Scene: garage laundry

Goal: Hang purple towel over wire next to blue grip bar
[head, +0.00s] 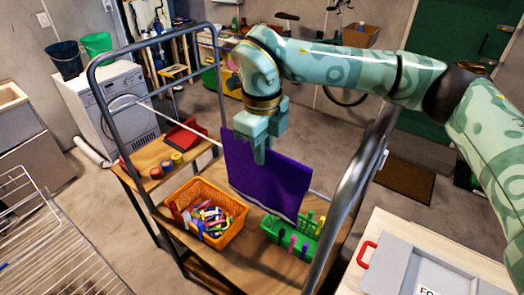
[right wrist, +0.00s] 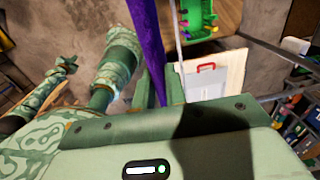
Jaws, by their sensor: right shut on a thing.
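The purple towel (head: 265,180) hangs as a flat sheet in the middle of the head view, above the cart. My right gripper (head: 262,145) is shut on its upper edge. The towel is a narrow purple strip beside the fingers in the right wrist view (right wrist: 149,45). A thin pale wire (head: 190,139) slants from the cart's left rail to behind the towel; a piece shows right of it. Whether towel and wire touch is unclear. The cart's tubular end bars look grey-blue, the left (head: 91,85) and right (head: 350,190); I cannot tell which is the blue grip bar.
An orange basket of coloured pegs (head: 183,205) and a green basket (head: 270,232) stand on the cart below the towel. A red dustpan (head: 185,138) and small cans are at its left. A grey case with a red handle (head: 425,265) lies at the lower right.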

